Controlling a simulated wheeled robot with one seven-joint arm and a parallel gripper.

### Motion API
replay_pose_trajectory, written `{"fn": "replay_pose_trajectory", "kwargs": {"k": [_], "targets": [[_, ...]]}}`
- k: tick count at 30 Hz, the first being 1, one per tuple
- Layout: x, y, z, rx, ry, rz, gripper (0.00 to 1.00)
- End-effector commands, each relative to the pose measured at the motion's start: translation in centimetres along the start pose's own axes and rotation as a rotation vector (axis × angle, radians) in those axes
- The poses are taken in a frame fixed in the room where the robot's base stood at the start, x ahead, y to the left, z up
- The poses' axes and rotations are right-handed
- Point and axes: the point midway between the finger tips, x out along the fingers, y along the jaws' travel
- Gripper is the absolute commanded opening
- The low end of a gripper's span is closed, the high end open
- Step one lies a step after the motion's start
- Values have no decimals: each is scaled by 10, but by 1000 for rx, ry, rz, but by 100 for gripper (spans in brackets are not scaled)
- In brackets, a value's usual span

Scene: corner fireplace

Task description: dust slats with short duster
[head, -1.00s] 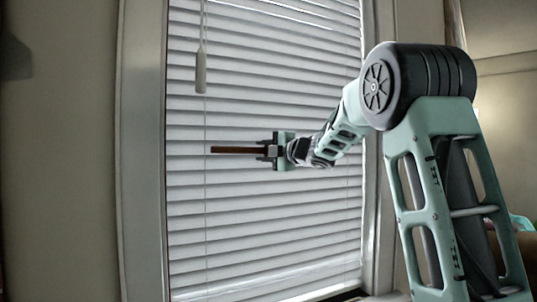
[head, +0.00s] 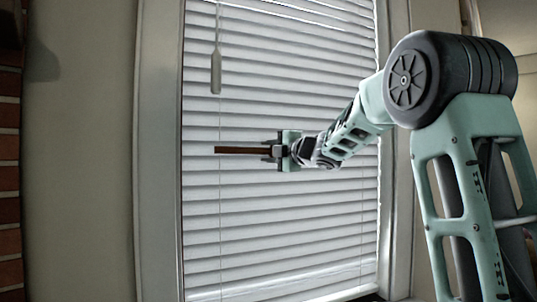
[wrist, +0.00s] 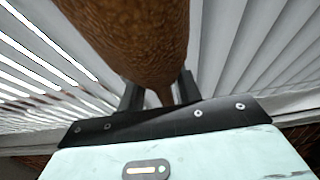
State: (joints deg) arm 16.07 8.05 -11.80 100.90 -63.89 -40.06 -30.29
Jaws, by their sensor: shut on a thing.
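The short duster (head: 240,150) is brown and thin in the head view, pointing left from my gripper (head: 272,150). In the wrist view the duster (wrist: 130,35) is a thick brown textured body that narrows to a stem between the fingers of my gripper (wrist: 160,92). My gripper is shut on that stem. The white slats (head: 290,215) of a closed window blind stand behind the duster and gripper. The slats also show on both sides in the wrist view (wrist: 235,45). I cannot tell whether the duster touches the slats.
A pull cord with a pale tassel (head: 216,72) hangs in front of the slats at upper left. The pale window frame (head: 158,160) borders the blind on the left. Bare wall (head: 80,180) and a brick edge (head: 10,190) lie farther left.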

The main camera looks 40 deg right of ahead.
Motion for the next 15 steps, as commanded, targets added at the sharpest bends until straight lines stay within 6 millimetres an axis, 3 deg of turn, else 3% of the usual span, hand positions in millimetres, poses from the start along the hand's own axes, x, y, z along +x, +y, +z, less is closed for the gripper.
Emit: {"fn": "replay_pose_trajectory", "kwargs": {"k": [15], "targets": [[-42, 0, -16, -1, -1, 1, 16]]}}
